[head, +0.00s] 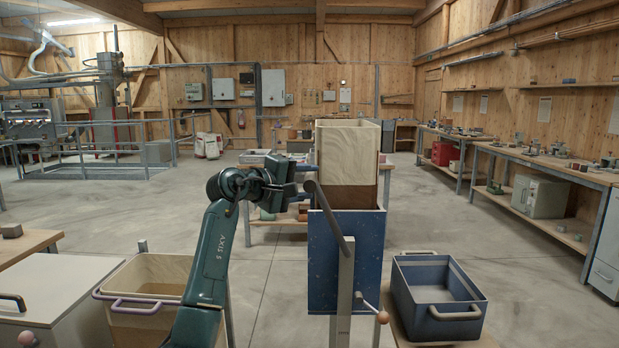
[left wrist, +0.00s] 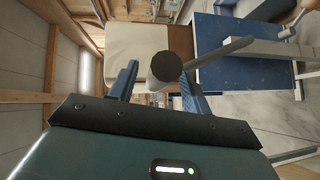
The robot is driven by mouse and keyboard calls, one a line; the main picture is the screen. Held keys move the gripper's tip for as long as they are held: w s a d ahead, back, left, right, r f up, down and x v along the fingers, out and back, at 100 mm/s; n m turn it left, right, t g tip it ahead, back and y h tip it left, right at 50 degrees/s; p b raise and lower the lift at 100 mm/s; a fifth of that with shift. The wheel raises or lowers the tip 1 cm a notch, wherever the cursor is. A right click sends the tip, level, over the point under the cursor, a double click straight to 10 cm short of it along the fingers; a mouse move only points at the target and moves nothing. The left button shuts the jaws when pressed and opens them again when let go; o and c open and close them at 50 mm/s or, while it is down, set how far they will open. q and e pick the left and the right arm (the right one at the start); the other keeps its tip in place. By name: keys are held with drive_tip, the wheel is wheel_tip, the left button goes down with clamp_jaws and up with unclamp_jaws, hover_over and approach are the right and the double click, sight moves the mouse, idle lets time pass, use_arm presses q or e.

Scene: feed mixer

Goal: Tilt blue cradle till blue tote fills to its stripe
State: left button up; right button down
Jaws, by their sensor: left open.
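The blue cradle (head: 338,262) stands on a post in the head view with a cream bin (head: 346,150) upright in it; brown material shows low in the bin. A dark lever bar (head: 330,217) slopes across the cradle's front. The blue tote (head: 470,318) sits on the right with grey handles; I see no clear fill in it, and cannot make out its stripe. My left gripper (head: 299,178) is open at the lever's upper end. In the left wrist view the lever's round end (left wrist: 165,67) shows between the open fingers; contact is unclear. My right gripper is out of view.
A cream tote (head: 150,270) with a purple handle stands at lower left beside a white-topped cabinet (head: 50,290). A small crank knob (head: 382,317) sticks out between the cradle and the blue tote. Benches line the right wall; the floor between is clear.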

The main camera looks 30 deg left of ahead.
use_arm(q)
drive_tip(key=shift+x, duration=0.8)
drive_tip(key=shift+c, duration=0.4)
clamp_jaws()
